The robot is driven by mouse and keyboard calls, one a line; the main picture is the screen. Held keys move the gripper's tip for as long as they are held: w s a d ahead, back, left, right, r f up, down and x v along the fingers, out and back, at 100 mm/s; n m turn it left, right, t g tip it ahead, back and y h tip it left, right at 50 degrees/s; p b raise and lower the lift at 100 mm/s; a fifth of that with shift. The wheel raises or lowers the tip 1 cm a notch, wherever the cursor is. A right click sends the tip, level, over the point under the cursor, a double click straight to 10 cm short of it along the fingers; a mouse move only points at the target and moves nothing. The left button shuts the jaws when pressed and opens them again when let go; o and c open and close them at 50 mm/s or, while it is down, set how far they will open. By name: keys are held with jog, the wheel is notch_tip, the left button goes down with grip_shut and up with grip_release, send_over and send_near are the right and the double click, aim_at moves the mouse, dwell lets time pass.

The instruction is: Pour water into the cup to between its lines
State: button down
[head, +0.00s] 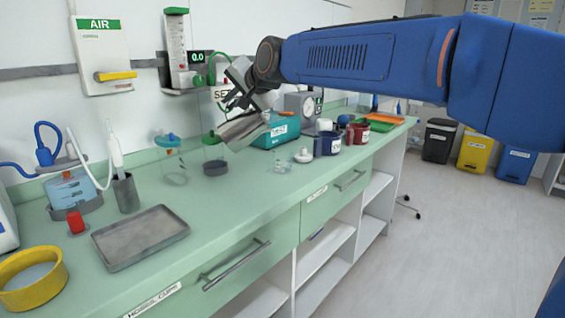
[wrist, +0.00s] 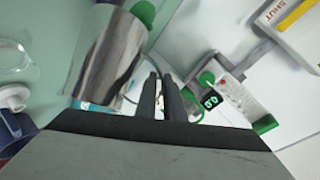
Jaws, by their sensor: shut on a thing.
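A shiny metal jug (head: 245,128) is held above the counter in the head view, strongly tilted. It also shows in the wrist view (wrist: 108,62), beside my fingers. My gripper (head: 238,98) is shut on it, seemingly at its handle; the fingers (wrist: 162,98) are close together in the wrist view. A small clear cup (head: 282,163) stands on the counter, below and right of the jug. A clear vessel, probably this cup, is at the left edge of the wrist view (wrist: 14,62). The cup's lines, its water level and any stream are too small to tell.
A white lidded item (head: 303,155), dark blue mug (head: 327,144) and red mug (head: 358,133) stand right. A teal box (head: 275,132) is behind. A grey tray (head: 140,238) lies front left.

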jog(key=shift+a+r+h, duration=0.25)
jog(key=shift+r+h, duration=0.05)
jog(key=shift+a+n, duration=0.1)
jog(key=shift+n, duration=0.2)
jog(key=shift+a, duration=0.2)
jog(key=shift+s+a+f+n+g+h+b, duration=0.15)
jog(key=shift+a+f+n+h+b, duration=0.1)
jog(key=shift+a+f+n+h, duration=0.25)
jog(key=shift+w+a+f+n+g+h+b, duration=0.15)
jog(key=shift+a+n+h+b, duration=0.15)
jog(key=shift+a+h, duration=0.3)
jog(key=shift+a+r+n+h+b, duration=0.1)
jog(key=shift+a+n+h+b, duration=0.55)
jog(key=shift+a+h, duration=0.75)
jog(key=shift+a+r+n+h+b, duration=0.1)
jog(key=shift+a+n+h+b, duration=0.3)
jog(key=shift+a+n+h, duration=0.65)
jog(key=shift+s+m+h, duration=0.1)
jog(key=shift+m+h, duration=0.2)
jog(key=shift+h, duration=0.35)
